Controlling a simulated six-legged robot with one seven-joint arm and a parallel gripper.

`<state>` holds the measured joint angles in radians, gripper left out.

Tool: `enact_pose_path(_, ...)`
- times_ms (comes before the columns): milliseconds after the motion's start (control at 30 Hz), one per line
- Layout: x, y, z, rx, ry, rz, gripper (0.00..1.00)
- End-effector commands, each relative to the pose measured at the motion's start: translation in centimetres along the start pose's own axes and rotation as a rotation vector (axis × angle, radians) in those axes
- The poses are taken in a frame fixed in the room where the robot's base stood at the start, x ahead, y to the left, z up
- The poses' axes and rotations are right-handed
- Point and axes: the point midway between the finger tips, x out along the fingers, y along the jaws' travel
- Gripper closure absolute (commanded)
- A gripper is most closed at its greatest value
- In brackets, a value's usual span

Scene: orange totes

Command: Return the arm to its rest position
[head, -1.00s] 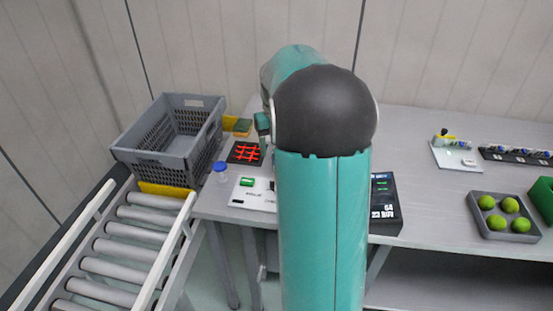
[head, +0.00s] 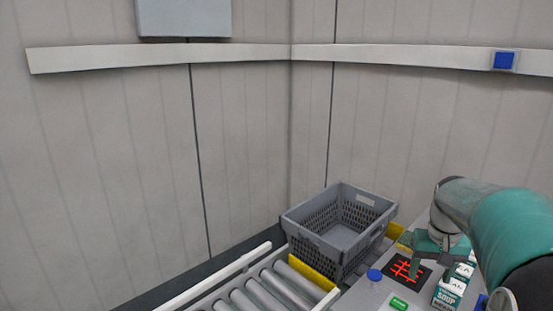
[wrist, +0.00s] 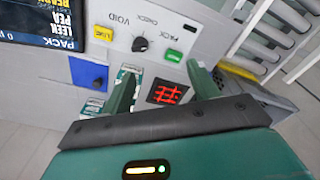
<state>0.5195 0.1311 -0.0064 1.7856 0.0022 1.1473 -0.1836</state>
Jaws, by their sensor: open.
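My teal arm (head: 505,228) reaches in from the right edge of the head view and bends down over the table. My gripper (head: 414,266) points down above the black pad with the red grid (head: 403,272). In the wrist view the two fingers of my gripper (wrist: 164,84) stand wide apart with nothing between them but the view of the red-grid pad (wrist: 167,94) below. Whether the fingertips touch the table or pad is hard to tell.
Soup cartons (head: 449,291) stand right beside the gripper. The wrist view shows a screen (wrist: 45,20) and knob (wrist: 140,44).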

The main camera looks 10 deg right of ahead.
Motion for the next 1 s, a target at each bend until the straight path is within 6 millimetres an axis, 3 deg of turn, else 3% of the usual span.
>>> enact_pose_path(33,-1.3,-2.1,1.3,-0.028,0.03,0.001,0.4)
enact_pose_path(200,-3.9,-7.5,5.7,-0.1,0.12,-0.002,0.4)
enact_pose_path(500,-5.8,-14.4,14.8,-0.224,0.277,-0.041,0.4)
enact_pose_path(733,-5.0,-17.2,21.2,-0.304,0.38,-0.089,0.4)
enact_pose_path(833,-4.5,-17.7,22.6,-0.323,0.404,-0.103,0.4)
enact_pose_path(1000,-4.3,-17.9,23.2,-0.329,0.414,-0.11,0.4)
